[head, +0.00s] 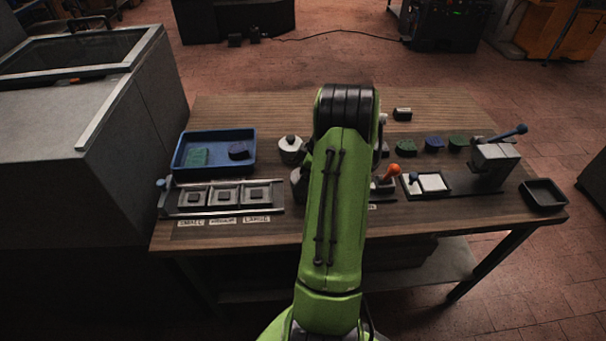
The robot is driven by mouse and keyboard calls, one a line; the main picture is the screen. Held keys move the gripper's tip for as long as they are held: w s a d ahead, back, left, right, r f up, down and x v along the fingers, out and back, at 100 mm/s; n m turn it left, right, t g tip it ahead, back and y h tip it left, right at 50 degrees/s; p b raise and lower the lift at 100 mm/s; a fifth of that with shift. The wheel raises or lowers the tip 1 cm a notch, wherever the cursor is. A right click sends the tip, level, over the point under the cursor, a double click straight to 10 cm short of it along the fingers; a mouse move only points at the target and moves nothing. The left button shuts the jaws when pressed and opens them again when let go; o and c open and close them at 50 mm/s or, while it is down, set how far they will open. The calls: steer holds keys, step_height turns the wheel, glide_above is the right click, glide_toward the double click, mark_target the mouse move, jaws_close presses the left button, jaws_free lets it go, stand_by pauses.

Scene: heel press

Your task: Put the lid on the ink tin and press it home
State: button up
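My green arm hides the middle of the table in the head view, and my gripper does not show behind it. A squat round pale tin (290,149) with a small dark spot on top stands left of my arm. I cannot tell whether it is the ink tin or whether that spot is a lid's knob. Another greyish thing (298,183) is partly hidden at my arm's left edge. No separate lid can be made out.
A blue tray (247,158) holds a green and a dark blue piece. A grey fixture with three square places (275,196) lies in front. Right of my arm are an orange-knobbed tool (392,171), a blue-handled press (495,158), several dark pieces and a black tray (545,195).

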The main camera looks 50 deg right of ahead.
steer(key=shift+f, duration=0.1)
steer(key=shift+f+b, duration=0.45)
steer(key=shift+f, duration=0.05)
stand_by(0.3)
steer(key=shift+f, duration=0.15)
steer(key=shift+f+b, duration=0.75)
steer(key=shift+b, duration=0.25)
stand_by(1.4)
steer(key=o, duration=0.5)
